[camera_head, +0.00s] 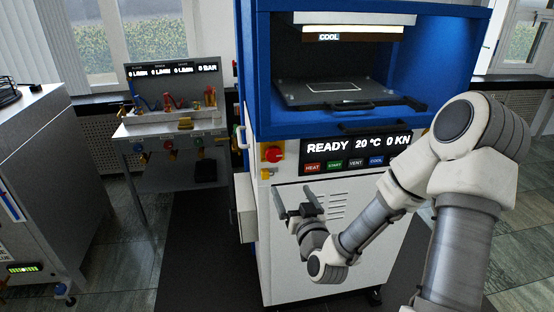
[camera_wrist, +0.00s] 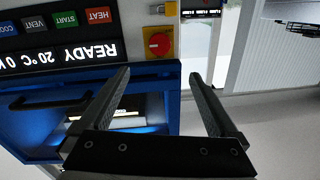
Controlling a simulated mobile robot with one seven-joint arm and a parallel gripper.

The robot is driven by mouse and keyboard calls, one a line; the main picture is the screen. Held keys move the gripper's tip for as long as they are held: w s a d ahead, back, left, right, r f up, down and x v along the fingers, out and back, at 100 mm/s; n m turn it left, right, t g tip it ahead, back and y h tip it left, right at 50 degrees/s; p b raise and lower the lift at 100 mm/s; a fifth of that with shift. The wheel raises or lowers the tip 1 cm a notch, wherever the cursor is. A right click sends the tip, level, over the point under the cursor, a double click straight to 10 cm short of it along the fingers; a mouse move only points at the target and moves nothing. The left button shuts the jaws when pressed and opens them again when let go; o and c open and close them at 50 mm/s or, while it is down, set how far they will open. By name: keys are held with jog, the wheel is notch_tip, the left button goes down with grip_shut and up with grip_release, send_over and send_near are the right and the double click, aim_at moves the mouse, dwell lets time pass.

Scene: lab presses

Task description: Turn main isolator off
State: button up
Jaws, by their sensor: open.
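The main isolator (camera_head: 272,154) is a red rotary knob on a yellow plate, on the press front left of the display. It also shows upside down in the wrist view (camera_wrist: 158,44), beyond the fingertips and roughly between them in the picture. My gripper (camera_head: 293,198) is open and empty, below the isolator in front of the press's lower panel. Its two dark fingers also show in the wrist view (camera_wrist: 160,76), apart from the knob. The knob's handle direction is hard to make out.
The display (camera_head: 358,145) reads READY, 20 °C, 0 KN, above HEAT, START, VENT and COOL buttons (camera_head: 345,164). The blue press chamber (camera_head: 440,50) with a dark platen is above. A bench (camera_head: 165,128) with gauges and valves stands left. A grey cabinet (camera_head: 40,160) is far left.

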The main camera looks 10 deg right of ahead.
aim_at(274, 156)
jog(key=w, duration=0.5)
jog(key=w+p, duration=0.1)
jog(key=w, duration=0.5)
jog(key=w+a, duration=0.1)
jog(key=w, duration=0.5)
jog(key=shift+w+p, duration=0.2)
jog(key=shift+p, duration=0.1)
jog(key=shift+c, duration=0.3)
jog(key=c, duration=1.3)
jog(key=shift+a, duration=0.1)
